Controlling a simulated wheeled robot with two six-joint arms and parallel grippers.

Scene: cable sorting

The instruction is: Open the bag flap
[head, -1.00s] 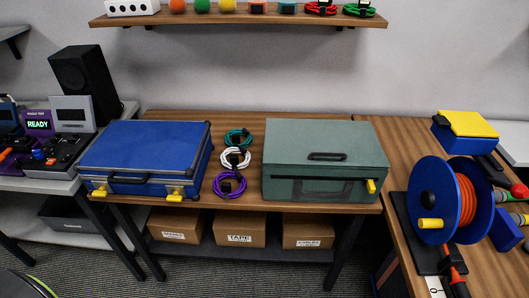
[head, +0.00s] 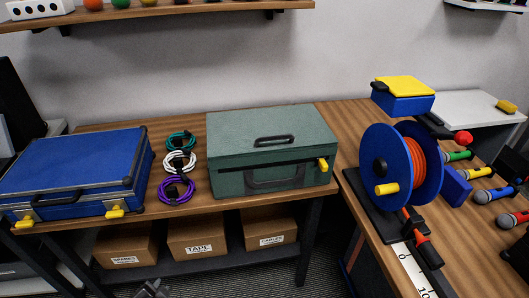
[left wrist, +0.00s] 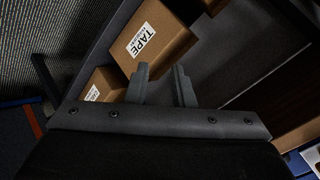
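The bag is a green, box-shaped case (head: 275,140) on the wooden table, with its lid down. It has a black handle on top, another on its front, and a yellow tab (head: 323,164) at the front right. My left gripper (head: 152,288) shows at the bottom edge of the head view, low in front of the table and well away from the bag. In the left wrist view the left gripper (left wrist: 161,82) has its two fingers apart with nothing between them. My right gripper is not in view.
A blue case (head: 75,168) with yellow latches and a column of coiled cables (head: 180,163) lie left of the bag. A blue cable reel (head: 378,165) stands to its right. Cardboard boxes (head: 197,237) sit on the shelf below. The floor before the table looks clear.

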